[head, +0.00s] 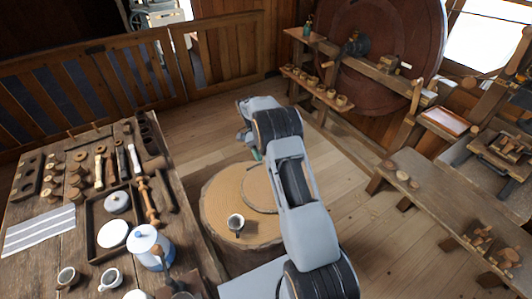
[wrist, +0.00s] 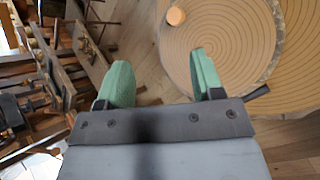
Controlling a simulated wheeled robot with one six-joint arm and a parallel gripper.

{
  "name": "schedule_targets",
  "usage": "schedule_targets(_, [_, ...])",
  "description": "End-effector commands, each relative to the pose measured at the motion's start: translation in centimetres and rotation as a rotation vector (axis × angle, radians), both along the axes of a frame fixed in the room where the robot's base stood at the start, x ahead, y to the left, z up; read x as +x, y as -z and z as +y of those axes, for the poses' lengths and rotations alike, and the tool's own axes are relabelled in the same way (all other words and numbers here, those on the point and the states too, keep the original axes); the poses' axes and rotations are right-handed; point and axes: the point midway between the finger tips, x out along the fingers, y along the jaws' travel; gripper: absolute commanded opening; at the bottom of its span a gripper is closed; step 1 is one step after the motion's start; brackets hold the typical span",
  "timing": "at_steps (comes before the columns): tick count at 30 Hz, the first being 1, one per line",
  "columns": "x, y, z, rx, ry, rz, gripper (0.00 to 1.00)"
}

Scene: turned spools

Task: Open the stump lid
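The stump (head: 215,205) is a broad, pale wooden round with growth rings, standing on the floor beside the workbench. Its round lid (head: 258,188) lies flat on top, partly hidden behind my arm in the head view. In the wrist view the lid (wrist: 230,40) shows at upper right, lying on the wider stump top (wrist: 298,70). A small round orange-brown knob (wrist: 175,16) shows near the lid's left edge. My gripper (wrist: 160,60) has green fingers spread apart with nothing between them. The right finger overlaps the lid in the picture; I cannot tell whether it touches.
A dark bar (wrist: 257,92) shows by the lid's edge. The workbench (head: 30,255) at left is crowded with tools, spools and mugs. A low bench (head: 440,205) stands right. Floor behind the stump is clear.

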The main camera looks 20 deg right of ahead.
Motion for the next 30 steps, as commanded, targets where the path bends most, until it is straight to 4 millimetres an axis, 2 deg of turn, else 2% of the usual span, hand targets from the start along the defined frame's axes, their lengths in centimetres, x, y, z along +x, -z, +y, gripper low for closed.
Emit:
schedule_targets(8, [0.0, -0.1, 0.0, 0.0, 0.0, 0.0, 0.61])
schedule_targets(11, [0.0, -0.9, 0.0, -0.001, 0.0, -0.002, 0.61])
schedule_targets(15, [-0.1, -3.1, 0.0, -0.001, 0.0, -0.004, 0.61])
schedule_targets(25, [-5.2, -9.1, 1.0, -0.001, 0.0, -0.004, 0.61])
schedule_targets(30, [-8.4, -10.3, 1.6, -0.001, 0.0, -0.002, 0.61])
